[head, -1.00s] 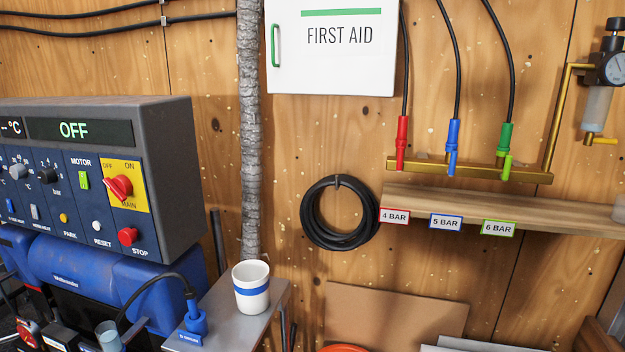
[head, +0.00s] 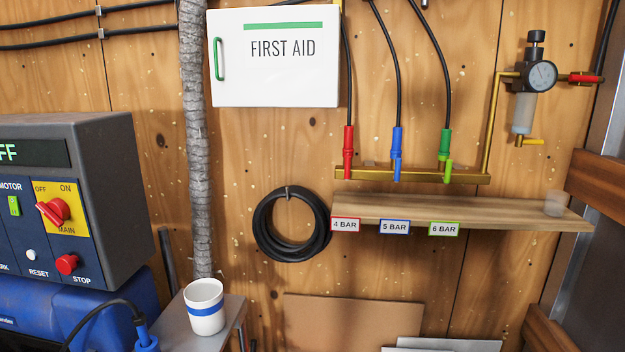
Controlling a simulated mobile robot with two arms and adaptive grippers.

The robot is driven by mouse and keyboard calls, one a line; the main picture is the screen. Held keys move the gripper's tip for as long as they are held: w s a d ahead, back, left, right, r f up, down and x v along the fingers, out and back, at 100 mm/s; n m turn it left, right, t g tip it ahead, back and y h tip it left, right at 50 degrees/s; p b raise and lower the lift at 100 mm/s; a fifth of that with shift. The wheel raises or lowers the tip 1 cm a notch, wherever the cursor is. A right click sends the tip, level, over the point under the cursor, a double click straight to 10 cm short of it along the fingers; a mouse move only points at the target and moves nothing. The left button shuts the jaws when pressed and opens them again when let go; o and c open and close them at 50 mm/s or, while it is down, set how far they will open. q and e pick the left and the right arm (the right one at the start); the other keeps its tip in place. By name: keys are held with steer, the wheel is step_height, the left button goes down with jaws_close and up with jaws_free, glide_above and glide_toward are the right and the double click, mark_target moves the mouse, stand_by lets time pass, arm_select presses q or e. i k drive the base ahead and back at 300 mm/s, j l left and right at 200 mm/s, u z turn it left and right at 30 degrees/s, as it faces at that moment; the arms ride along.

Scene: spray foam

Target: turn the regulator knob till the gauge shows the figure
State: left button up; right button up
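The regulator is on the wooden wall at the upper right, with a black knob (head: 536,37) on top. Its round gauge (head: 542,76) has a pale face; the needle and figures are too small to read. A clear bowl (head: 522,112) hangs below, with a yellow drain lever (head: 531,142) at its foot. A red-handled valve (head: 585,78) is on the line to its right. Tags reading 4 BAR (head: 345,225), 5 BAR (head: 395,227) and 6 BAR (head: 444,229) are on the shelf edge. Neither gripper is in view.
A brass manifold (head: 412,174) with red, blue and green hose fittings is left of the regulator. A wooden shelf (head: 480,210) with a clear cup (head: 555,203) is below. The blue-grey machine (head: 95,190) and a white mug (head: 204,307) are at the left.

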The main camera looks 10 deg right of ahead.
mark_target(534, 37)
steer(key=z, duration=1.35)
